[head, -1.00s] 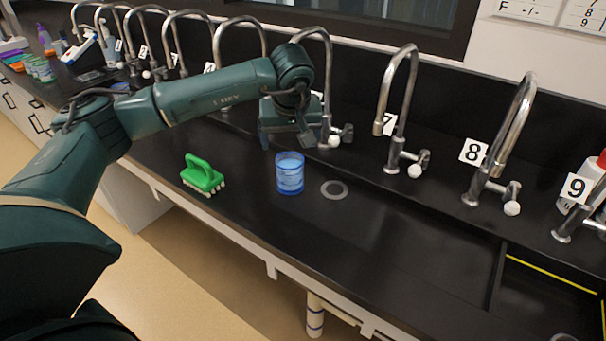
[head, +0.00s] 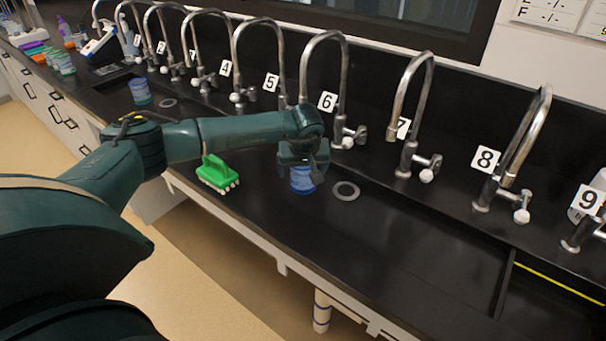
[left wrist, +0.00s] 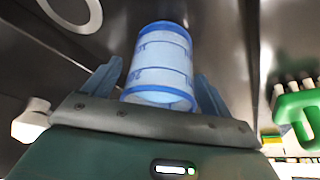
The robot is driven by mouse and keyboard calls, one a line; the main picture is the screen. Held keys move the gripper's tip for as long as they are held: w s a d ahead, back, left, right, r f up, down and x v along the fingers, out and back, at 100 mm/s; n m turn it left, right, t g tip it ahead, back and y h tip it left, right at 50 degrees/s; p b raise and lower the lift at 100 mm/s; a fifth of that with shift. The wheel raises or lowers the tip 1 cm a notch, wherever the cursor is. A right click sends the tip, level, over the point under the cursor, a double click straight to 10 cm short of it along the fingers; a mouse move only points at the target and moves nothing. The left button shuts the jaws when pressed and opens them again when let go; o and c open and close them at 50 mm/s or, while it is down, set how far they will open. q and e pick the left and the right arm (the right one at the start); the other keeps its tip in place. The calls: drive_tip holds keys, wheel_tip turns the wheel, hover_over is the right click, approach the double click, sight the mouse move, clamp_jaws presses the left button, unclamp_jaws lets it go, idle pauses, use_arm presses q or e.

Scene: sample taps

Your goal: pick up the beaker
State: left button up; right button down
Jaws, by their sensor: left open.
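A blue see-through beaker (head: 302,184) stands upright on the black bench, left of a grey ring, its upper part hidden by my left gripper. My left gripper (head: 303,162) is over it from above. In the left wrist view the beaker (left wrist: 160,62) shows pale blue with dark blue markings. The open fingers of my left gripper (left wrist: 158,82) are on either side of it, with a gap to the left finger; contact on the right is unclear. A second blue beaker (head: 140,92) stands farther back at the left. My right gripper is not in view.
A green brush (head: 217,173) lies left of the beaker near the bench's front edge. The grey ring (head: 345,191) is close on its right. Several curved taps with number cards, such as tap 6 (head: 345,95), line the back. Bench to the right is clear.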

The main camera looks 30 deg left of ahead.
use_arm(q)
drive_tip(key=c, duration=1.3)
drive_tip(key=shift+r, duration=0.2)
